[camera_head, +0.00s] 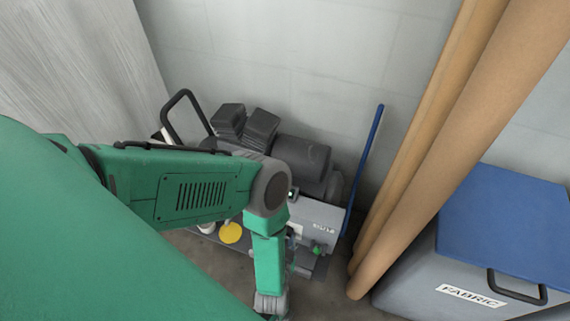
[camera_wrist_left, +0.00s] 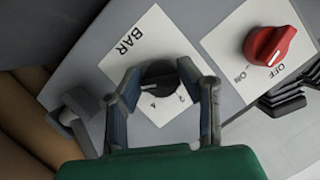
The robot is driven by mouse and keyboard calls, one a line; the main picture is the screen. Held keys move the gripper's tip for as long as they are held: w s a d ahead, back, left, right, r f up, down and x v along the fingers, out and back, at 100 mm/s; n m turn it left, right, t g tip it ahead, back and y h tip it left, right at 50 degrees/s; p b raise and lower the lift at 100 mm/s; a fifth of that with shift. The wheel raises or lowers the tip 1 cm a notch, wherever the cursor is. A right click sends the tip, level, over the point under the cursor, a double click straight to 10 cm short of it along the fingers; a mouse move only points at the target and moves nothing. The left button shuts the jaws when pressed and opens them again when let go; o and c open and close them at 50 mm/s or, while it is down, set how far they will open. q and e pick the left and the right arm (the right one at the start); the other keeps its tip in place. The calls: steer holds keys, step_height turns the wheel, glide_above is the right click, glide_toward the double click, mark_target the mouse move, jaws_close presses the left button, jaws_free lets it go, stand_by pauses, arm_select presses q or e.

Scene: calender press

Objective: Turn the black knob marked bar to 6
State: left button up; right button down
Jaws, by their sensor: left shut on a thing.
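The black knob (camera_wrist_left: 158,76) sits on a white plate (camera_wrist_left: 172,32) marked BAR in the left wrist view. My left gripper (camera_wrist_left: 165,79) is shut on the knob, with one finger on each side of it. The knob's white pointer line faces left in that view. Only a few scale figures show, and part of the scale is hidden by the knob and fingers. In the head view the green left arm reaches down to the grey compressor box (camera_head: 322,222), and the knob and fingertips are hidden there. My right gripper is in neither view.
A red OFF/ON switch (camera_wrist_left: 268,46) sits to the right of the knob. The compressor (camera_head: 300,158) has a black handle and stands against the wall.

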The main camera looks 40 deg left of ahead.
arm_select(q)
steer(key=shift+w, duration=0.15)
steer(key=o, duration=1.1)
steer(key=shift+o, duration=0.2)
steer(key=shift+r, duration=0.15)
step_height(320, 180, up, 10)
steer(key=shift+d+f, duration=0.1)
steer(key=shift+f, duration=0.1)
